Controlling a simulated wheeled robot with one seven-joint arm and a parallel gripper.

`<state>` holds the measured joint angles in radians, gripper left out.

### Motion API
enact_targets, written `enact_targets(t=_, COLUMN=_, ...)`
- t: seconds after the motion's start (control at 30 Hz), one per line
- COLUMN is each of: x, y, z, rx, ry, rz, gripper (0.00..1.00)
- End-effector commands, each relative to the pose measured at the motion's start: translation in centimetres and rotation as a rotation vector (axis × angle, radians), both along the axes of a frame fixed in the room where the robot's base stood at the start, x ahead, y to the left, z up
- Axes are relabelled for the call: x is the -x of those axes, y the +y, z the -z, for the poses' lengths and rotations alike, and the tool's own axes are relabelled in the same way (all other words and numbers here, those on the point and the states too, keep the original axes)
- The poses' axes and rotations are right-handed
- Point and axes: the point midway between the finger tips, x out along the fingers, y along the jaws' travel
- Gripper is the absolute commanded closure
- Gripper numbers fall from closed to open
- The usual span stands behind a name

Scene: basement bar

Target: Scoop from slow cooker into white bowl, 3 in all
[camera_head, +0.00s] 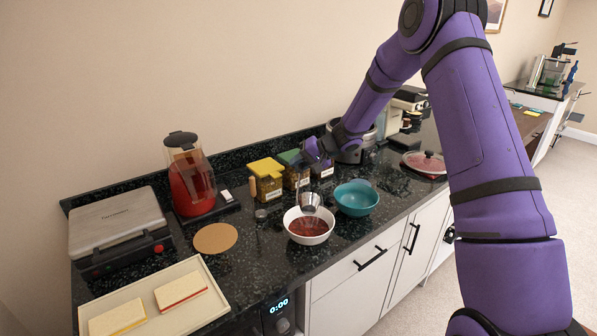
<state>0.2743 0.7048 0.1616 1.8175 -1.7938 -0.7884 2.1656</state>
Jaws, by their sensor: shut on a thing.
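The white bowl (290,218) stands on the dark counter and has red food (308,226) in it. My gripper (316,163) is shut on the handle of a metal scoop (310,200), above and behind the bowl. The scoop's cup hangs at the bowl's back rim and looks tilted; whether it touches the bowl, and what is in it, I cannot tell. The slow cooker (352,156), a round metal pot, stands at the back right, partly hidden by my arm; its inside is not visible.
A teal bowl (356,199) stands just right of the white bowl. Yellow-lidded (267,180) and green-lidded jars stand behind. A glass lid (425,163) lies at right. A red-filled blender (190,180), cork mat (215,238), grill (115,225) and tray (205,325) are left.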

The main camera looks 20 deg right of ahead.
Motion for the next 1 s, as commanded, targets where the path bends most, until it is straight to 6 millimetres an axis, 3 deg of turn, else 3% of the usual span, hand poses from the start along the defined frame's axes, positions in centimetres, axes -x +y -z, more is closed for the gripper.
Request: enact_targets(t=1.0, x=5.1, y=2.1, z=-8.6, rx=0.220, ry=-0.545, rz=0.000, gripper=1.00)
